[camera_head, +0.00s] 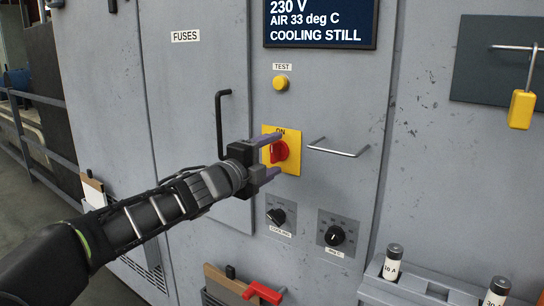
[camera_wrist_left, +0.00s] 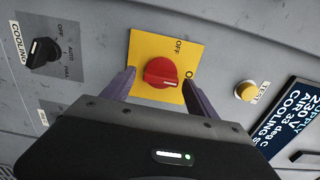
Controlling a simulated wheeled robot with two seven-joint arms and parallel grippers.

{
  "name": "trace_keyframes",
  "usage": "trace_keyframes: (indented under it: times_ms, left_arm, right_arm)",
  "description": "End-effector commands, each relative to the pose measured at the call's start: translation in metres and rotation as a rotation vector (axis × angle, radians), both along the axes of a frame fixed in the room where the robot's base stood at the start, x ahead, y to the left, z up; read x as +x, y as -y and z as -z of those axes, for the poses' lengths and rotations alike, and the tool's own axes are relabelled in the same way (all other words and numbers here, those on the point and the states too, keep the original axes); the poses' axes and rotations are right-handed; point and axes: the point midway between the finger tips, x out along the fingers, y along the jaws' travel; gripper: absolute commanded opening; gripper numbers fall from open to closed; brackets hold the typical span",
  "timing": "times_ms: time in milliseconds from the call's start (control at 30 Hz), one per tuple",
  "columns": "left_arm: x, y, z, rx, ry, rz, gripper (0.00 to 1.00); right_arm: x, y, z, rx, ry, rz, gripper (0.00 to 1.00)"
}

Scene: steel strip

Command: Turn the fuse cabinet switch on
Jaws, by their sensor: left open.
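The fuse cabinet switch is a red rotary knob (camera_head: 277,151) on a yellow plate (camera_head: 293,167) marked ON at its top. In the left wrist view the red knob (camera_wrist_left: 161,73) and yellow plate (camera_wrist_left: 150,44) show, with OFF readable on the plate. My left gripper (camera_head: 275,158) is open in front of the plate, one finger above the knob and one below. In the left wrist view the fingers (camera_wrist_left: 160,88) lie on either side of the knob. I cannot tell whether they touch it. My right gripper is not in view.
A yellow TEST button (camera_head: 281,83) sits above the plate, under a display (camera_head: 320,24). A black door handle (camera_head: 219,122) is left and a metal bar handle (camera_head: 338,150) right. COOLING knob (camera_head: 276,215) and another black knob (camera_head: 335,236) sit below. A yellow padlock (camera_head: 522,109) hangs right.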

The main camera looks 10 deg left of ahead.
Motion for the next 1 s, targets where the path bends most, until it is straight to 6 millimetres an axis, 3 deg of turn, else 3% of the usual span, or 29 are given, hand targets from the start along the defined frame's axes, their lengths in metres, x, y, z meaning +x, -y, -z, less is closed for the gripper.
trace_keyframes:
  times_ms: [167, 600, 1000]
  left_arm:
    - [-0.011, -0.005, 0.0, 0.0, 0.0, -0.002, 0.67]
    - [-0.069, -0.028, 0.0, 0.001, 0.0, -0.001, 0.67]
    - [-0.072, -0.029, 0.001, -0.005, -0.003, 0.0, 0.67]
  right_arm:
    - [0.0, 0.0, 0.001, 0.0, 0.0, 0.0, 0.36]
    - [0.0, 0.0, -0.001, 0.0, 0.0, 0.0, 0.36]
    - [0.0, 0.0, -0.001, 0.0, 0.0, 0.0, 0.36]
